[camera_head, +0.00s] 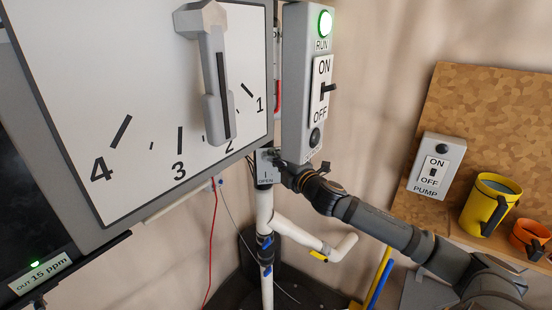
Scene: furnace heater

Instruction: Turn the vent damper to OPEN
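A small grey plate marked OPEN (265,180) sits at the top of a white vertical pipe (265,215), just below the large dial panel. This appears to be the vent damper; its handle cannot be made out clearly. My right gripper (282,167) is at the right edge of this plate, with my arm coming in from the lower right. Its fingers are small and dark here, and I cannot tell whether they touch or hold anything. My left gripper is not in view.
A white dial panel (75,100) with a grey lever (213,75) hangs above left. A RUN/ON/OFF box (295,90) with a lit green lamp is directly above my gripper. A PUMP switch box (436,165), yellow mug (489,205) and orange cup (528,238) are at right.

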